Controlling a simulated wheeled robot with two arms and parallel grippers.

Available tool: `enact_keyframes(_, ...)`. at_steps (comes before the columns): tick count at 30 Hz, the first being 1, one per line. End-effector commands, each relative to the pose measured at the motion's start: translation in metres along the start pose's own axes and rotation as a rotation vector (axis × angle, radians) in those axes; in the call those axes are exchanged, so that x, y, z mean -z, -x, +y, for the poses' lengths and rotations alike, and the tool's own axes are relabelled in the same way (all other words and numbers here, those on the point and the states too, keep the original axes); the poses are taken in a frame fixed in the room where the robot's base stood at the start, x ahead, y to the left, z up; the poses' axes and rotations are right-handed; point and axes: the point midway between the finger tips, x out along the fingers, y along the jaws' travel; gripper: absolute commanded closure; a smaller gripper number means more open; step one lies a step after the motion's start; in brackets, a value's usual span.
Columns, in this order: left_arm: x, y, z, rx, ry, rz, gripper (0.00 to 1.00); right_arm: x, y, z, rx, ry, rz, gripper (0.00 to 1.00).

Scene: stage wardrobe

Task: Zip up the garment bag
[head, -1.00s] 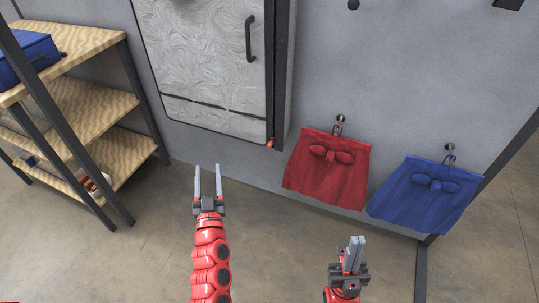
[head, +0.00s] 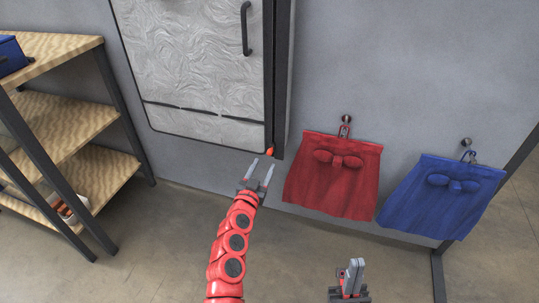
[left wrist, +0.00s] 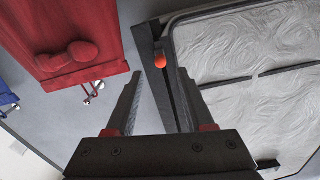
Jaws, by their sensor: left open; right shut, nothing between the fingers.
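The garment bag (head: 200,70) hangs on the grey wall, with a swirled pale front and a dark handle (head: 245,28). A dark strip (head: 281,75) runs down its right side. A small orange-red zipper pull (head: 270,152) sits at the strip's bottom end. It also shows in the left wrist view (left wrist: 160,61), between and just beyond the fingertips. My left gripper (head: 263,163) is open, just below the pull, with nothing in it; I cannot tell whether it touches. My right gripper (head: 356,262) is shut and empty, low in the head view, away from the bag.
A red skirt-like cloth (head: 333,185) and a blue one (head: 440,200) hang on wall hooks to the right of the bag. A shelf unit (head: 75,120) with wooden boards stands at the left, with a blue case (head: 10,55) on top. The floor between is clear.

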Motion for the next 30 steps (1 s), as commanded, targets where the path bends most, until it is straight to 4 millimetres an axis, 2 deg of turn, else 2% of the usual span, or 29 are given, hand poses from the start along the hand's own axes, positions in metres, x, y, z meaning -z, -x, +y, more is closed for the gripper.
enact_keyframes(1, 0.001, -0.011, -0.001, 0.000, -0.002, 0.003, 0.47, -0.001, 0.004, 0.000, 0.000, 0.000, 0.000, 1.00)
enact_keyframes(6, -0.001, -0.040, -0.001, 0.001, -0.002, 0.001, 0.47, -0.002, 0.010, -0.001, 0.000, 0.000, 0.000, 1.00)
enact_keyframes(12, -0.002, -0.065, 0.001, -0.002, -0.001, 0.000, 0.47, -0.002, 0.016, -0.001, 0.007, 0.002, 0.005, 1.00)
enact_keyframes(18, 0.001, -0.075, -0.001, 0.002, -0.002, 0.002, 0.47, -0.002, 0.018, -0.001, 0.011, 0.003, 0.008, 1.00)
enact_keyframes(26, 0.000, -0.075, -0.001, 0.002, -0.002, 0.001, 0.47, -0.002, 0.018, -0.001, 0.011, 0.004, 0.008, 1.00)
enact_keyframes(27, 0.000, -0.075, -0.001, 0.002, -0.002, 0.001, 0.49, -0.002, 0.018, -0.001, 0.011, 0.004, 0.008, 1.00)
enact_keyframes(30, 0.000, -0.075, -0.001, 0.002, -0.002, 0.001, 0.67, -0.001, 0.018, -0.001, 0.011, 0.004, 0.008, 1.00)
